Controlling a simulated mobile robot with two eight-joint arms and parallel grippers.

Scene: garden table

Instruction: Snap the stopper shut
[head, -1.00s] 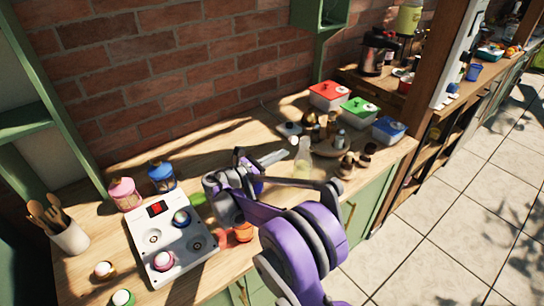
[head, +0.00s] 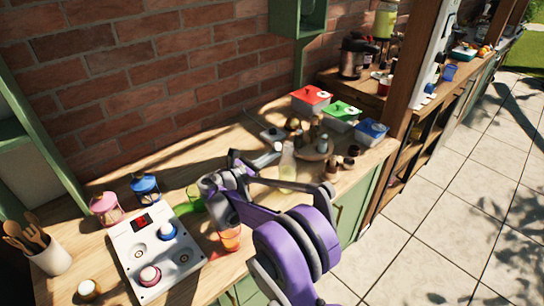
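A clear glass bottle (head: 287,172) with pale yellowish contents stands upright near the middle of the wooden counter. Its neck and pale top are small in the head view, and I cannot tell how the stopper sits. My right gripper (head: 268,159) is just left of the bottle's neck, its grey finger pointing towards it. I cannot tell whether it touches the bottle or how far its fingers are apart. My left gripper is out of view.
A white appliance (head: 138,259) with round pads stands at left, near pink (head: 106,208) and blue (head: 145,188) lanterns. An orange glass (head: 230,239) is beside my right arm. Lidded boxes (head: 312,99) and small jars crowd the area behind and right of the bottle.

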